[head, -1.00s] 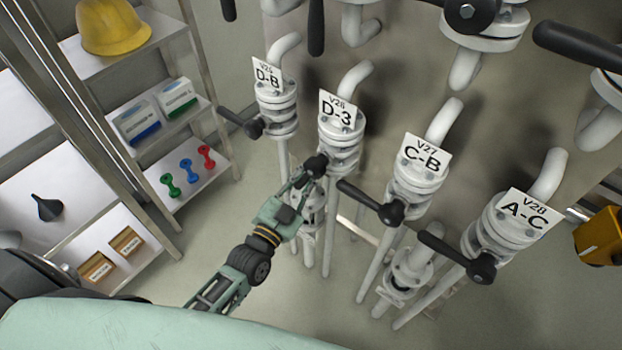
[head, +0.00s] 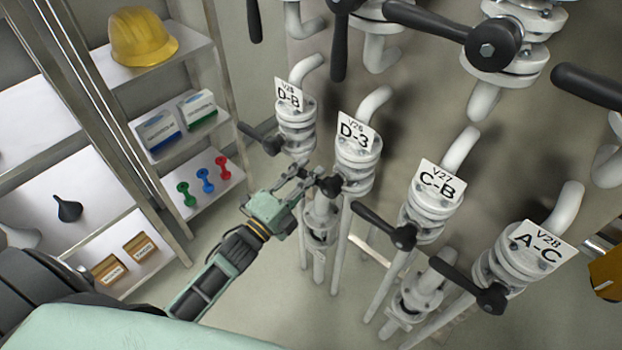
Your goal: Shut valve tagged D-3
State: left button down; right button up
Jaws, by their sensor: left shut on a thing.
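The valve tagged D-3 (head: 357,163) is a white pipe valve in a row, with the tag "V26 D-3" (head: 357,132) above its flanges. Its black handle hub (head: 331,187) shows on the front of the valve. My left gripper (head: 312,179) comes in from the lower left and is shut on the handle just left of the hub. The fingers hide most of the D-3 lever, so its exact angle is hard to see.
Valve D-B (head: 295,129) stands close on the left, its black lever (head: 258,137) pointing left. Valves C-B (head: 433,204) and A-C (head: 505,265) stand to the right, their levers pointing up-left. More levers hang above. A shelf rack (head: 190,150) stands at left.

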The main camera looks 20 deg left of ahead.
pick_arm(q)
jog(key=shift+a+r+m+h, duration=0.1)
jog(key=shift+r+m+h, duration=0.15)
jog(key=shift+m, duration=0.5)
jog(key=shift+a+r+m+h, duration=0.15)
jog(key=shift+r+m, duration=0.2)
jog(key=shift+m, duration=0.4)
jog(key=shift+d, duration=0.1)
jog(key=c, duration=2.1)
grip_release()
jog(key=o, duration=0.4)
jog(key=shift+s+r, duration=0.1)
jog(key=shift+s, duration=0.05)
jog(key=shift+o, duration=0.3)
jog(key=v, duration=1.1)
jog(key=shift+s, duration=0.4)
